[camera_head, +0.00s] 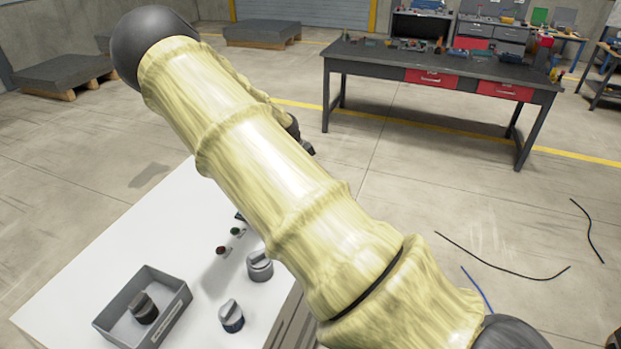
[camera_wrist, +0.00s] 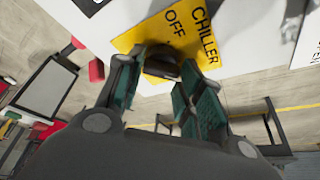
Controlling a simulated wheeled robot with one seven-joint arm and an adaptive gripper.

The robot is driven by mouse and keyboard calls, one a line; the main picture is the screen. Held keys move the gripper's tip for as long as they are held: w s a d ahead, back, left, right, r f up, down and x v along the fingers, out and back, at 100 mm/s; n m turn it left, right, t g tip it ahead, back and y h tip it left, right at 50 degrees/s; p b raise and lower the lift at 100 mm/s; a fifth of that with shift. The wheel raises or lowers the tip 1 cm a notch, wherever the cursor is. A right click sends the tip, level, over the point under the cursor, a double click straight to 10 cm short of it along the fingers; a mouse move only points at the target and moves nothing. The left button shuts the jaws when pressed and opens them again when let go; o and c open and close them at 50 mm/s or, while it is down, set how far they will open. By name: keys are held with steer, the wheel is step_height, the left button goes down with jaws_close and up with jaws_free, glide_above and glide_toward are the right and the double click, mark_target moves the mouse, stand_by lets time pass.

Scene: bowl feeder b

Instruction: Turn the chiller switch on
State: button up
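In the wrist view, a yellow label plate (camera_wrist: 135,38) reads "CHILLER" and "OFF". A dark chiller switch knob (camera_wrist: 161,66) sits on its lower part. My gripper (camera_wrist: 163,62) has its two green-padded fingers apart, one to each side of the knob. The fingertips are close to the knob, but I cannot tell whether they touch it. Which way the knob is turned is not clear. In the head view, my padded arm crosses the picture and hides the switch and most of my gripper.
A white table (camera_head: 100,235) holds a grey tray (camera_head: 110,322) with a dark-topped round part (camera_head: 143,307) inside. Two grey round parts (camera_head: 260,266) (camera_head: 231,316) stand beside it. A workbench (camera_head: 390,56) with red drawers is behind. Cables (camera_head: 500,268) lie on the floor at right.

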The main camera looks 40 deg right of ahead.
steer(key=o, duration=0.4)
steer(key=v, duration=1.2)
stand_by(0.4)
